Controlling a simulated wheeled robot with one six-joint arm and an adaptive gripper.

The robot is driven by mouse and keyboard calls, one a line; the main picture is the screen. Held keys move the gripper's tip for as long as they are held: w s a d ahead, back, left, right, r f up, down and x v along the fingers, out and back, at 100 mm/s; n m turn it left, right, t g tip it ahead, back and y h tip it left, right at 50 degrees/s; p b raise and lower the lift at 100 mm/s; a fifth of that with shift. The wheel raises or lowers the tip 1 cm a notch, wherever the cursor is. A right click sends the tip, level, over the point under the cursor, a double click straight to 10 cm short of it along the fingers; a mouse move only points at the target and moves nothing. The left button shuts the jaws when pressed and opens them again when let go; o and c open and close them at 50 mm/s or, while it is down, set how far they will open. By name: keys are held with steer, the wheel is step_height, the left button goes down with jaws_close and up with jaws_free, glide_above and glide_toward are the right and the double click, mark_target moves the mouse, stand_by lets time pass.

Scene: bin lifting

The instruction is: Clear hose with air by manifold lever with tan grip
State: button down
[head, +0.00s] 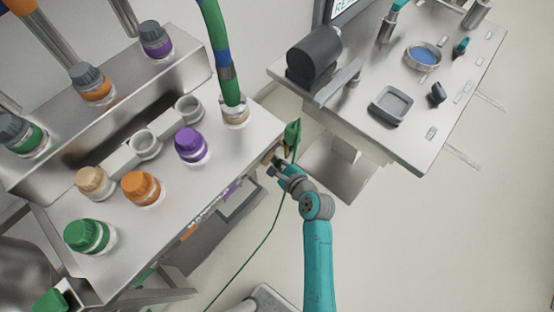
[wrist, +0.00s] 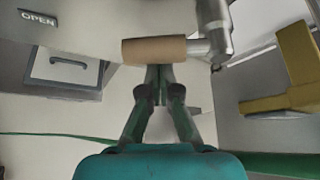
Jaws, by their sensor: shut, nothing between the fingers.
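The tan grip (wrist: 154,50) of the manifold lever lies across the top middle of the wrist view. It joins a metal lever part (wrist: 213,30) on its right. My gripper (wrist: 158,72) is shut and empty, with its fingertips right at the lower edge of the grip; I cannot tell whether they touch it. In the head view my gripper (head: 274,164) is at the right front edge of the manifold bench. The green and blue banded hose (head: 219,55) runs down into a port (head: 235,112) on the bench top near that corner.
The steel bench (head: 255,138) carries purple (head: 191,145), orange (head: 141,188), tan (head: 95,182) and green (head: 88,235) caps. A green-yellow part (head: 292,137) stands beside my gripper. A second table (head: 455,110) with a dark cylinder (head: 314,58) is at right. An OPEN label (wrist: 38,18) shows near the lever.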

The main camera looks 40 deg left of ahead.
steer(key=shift+s+r, duration=0.1)
steer(key=shift+r, duration=0.1)
steer(key=r+m+g, duration=0.1)
steer(key=s+r+m+g, duration=0.1)
steer(key=m+g, duration=0.1)
steer(key=shift+s+a, duration=0.1)
steer(key=shift+s, duration=0.05)
steer(key=shift+s+r, duration=0.1)
steer(key=shift+r, duration=0.1)
stand_by(0.3)
steer(key=shift+r, duration=0.15)
stand_by(0.5)
steer(key=shift+f, duration=0.5)
glide_toward(268, 158)
steer(key=d+f, duration=0.2)
steer(key=shift+d+f, duration=0.35)
steer(key=shift+d, duration=0.05)
